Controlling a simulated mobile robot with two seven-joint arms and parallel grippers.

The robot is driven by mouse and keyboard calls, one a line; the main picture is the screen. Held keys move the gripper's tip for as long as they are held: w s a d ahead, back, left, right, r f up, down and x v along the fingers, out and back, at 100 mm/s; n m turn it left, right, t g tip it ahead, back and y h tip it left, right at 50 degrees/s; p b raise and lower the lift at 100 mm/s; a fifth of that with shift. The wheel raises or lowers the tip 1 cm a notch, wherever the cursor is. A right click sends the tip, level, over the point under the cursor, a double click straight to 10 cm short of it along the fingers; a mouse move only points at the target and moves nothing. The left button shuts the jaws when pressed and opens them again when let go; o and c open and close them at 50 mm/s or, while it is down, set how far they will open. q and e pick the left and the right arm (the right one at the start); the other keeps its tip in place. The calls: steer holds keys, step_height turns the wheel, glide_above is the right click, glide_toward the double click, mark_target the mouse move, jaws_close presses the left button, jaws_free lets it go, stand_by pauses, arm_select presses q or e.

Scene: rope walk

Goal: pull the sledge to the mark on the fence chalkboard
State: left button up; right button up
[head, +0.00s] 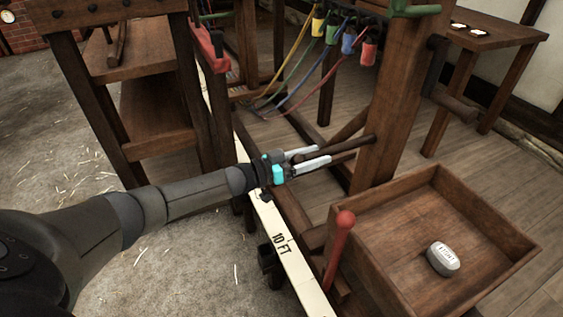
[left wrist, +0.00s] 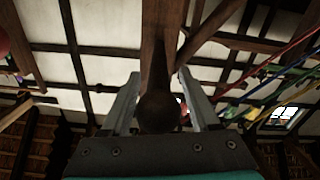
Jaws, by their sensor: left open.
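The sledge shows in the head view as a wooden frame with an upright post (head: 397,110) and an open tray (head: 503,232). A dark round wooden handle (head: 358,145) sticks out from the post to the left. My left gripper (head: 324,156) is open, with its fingers around the handle's end. In the left wrist view the handle's blunt end (left wrist: 157,112) lies between the two spread fingers (left wrist: 160,100); whether they touch it I cannot tell. My right gripper and the fence chalkboard are not in view.
A pale rail marked 10 FT (head: 288,250) runs beside the sledge. A red-knobbed lever (head: 342,240) stands before the tray, which holds a grey weight (head: 443,259). Coloured strands with small weights (head: 348,43) hang behind. A wooden rack (head: 150,95) stands left.

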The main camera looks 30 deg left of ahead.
arm_select(q)
steer(key=p+v, duration=0.4)
steer(key=v, duration=1)
steer(key=shift+a, duration=0.15)
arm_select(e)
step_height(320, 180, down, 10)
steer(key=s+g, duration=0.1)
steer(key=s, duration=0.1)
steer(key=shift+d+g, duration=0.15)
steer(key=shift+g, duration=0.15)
arm_select(q)
steer(key=shift+s, duration=0.1)
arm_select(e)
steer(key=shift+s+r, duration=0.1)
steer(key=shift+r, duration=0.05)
